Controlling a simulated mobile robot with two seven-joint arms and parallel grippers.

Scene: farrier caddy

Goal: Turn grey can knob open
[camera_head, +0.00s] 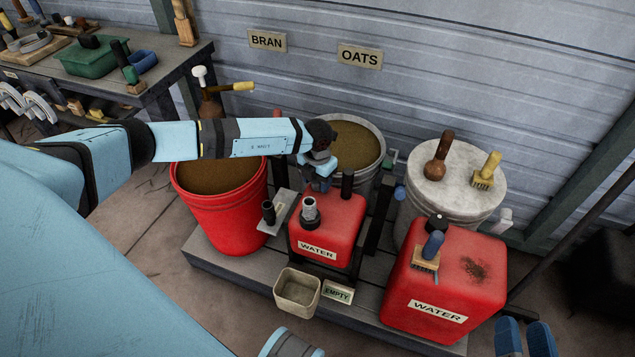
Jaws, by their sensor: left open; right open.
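The middle red water can (340,225) stands on a low grey platform. A grey knob (310,209) on a black collar sticks up from its top at the front left. My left arm reaches in from the left, and my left gripper (320,184) points down just behind the knob, apart from it as far as I can see. Its jaws are open, but the gap between its fingers is hard to make out. My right gripper (525,340) shows its blue fingers apart and empty at the bottom edge, right of the larger red water can (450,285).
A red bucket of bran (219,220) stands left, partly behind my arm. A bucket of oats (377,178) stands behind the middle can. A lidded pale bucket (420,212) with brushes stands right. A small beige bin (297,291) and an EMPTY sign (338,292) are in front.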

